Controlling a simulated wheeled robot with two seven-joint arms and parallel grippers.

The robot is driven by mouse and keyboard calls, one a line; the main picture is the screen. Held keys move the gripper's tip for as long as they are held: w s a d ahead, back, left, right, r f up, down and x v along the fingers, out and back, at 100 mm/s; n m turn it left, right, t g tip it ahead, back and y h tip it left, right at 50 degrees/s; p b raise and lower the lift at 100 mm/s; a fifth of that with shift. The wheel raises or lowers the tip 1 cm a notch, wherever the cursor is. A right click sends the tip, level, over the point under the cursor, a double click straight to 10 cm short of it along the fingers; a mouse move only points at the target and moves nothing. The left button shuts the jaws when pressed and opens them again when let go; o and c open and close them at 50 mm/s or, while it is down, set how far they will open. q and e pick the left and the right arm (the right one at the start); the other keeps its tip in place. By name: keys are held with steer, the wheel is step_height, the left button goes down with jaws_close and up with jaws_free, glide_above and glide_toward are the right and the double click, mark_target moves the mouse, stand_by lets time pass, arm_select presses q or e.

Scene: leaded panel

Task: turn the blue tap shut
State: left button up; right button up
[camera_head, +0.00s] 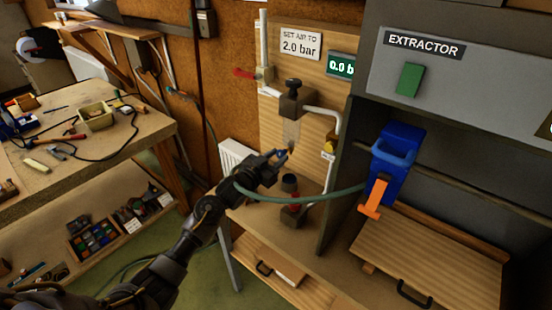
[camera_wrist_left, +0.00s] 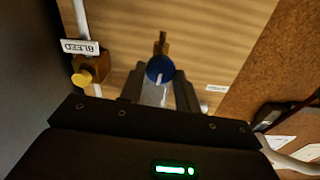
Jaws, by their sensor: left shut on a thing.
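The blue tap (camera_wrist_left: 160,69) shows in the left wrist view as a round blue piece with a small brass-coloured part beyond it. It sits between the fingers of my left gripper (camera_wrist_left: 158,90), which is shut on it. A pale, see-through piece shows just on the near side of the blue. In the head view my left gripper (camera_head: 284,157) is at the wooden board, below the dark regulator (camera_head: 291,104), and mostly hides the tap. How far the tap is turned cannot be told. My right gripper is not in view.
A yellow-knobbed bleed valve (camera_wrist_left: 84,77) is left of the gripper in the wrist view. A green hose (camera_head: 320,197) crosses near my wrist. A blue holder (camera_head: 394,158) with an orange handle hangs right. The display (camera_head: 341,67) reads 0.0. A workbench (camera_head: 130,140) stands left.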

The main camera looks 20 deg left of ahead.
arm_select(q)
steer(key=m+b, duration=0.2)
steer(key=m, duration=0.2)
steer(key=shift+f+m, duration=0.1)
steer(key=shift+m, duration=0.2)
steer(key=m+b, duration=0.2)
steer(key=m, duration=0.2)
steer(key=m+b, duration=0.3)
steer(key=m, duration=0.2)
steer(key=shift+d+f+m+b, duration=0.1)
steer(key=shift+f+m+b, duration=0.05)
steer(key=shift+m+b, duration=1.1)
steer(key=shift+m, duration=0.35)
steer(key=o, duration=0.9)
steer(key=shift+s, duration=0.1)
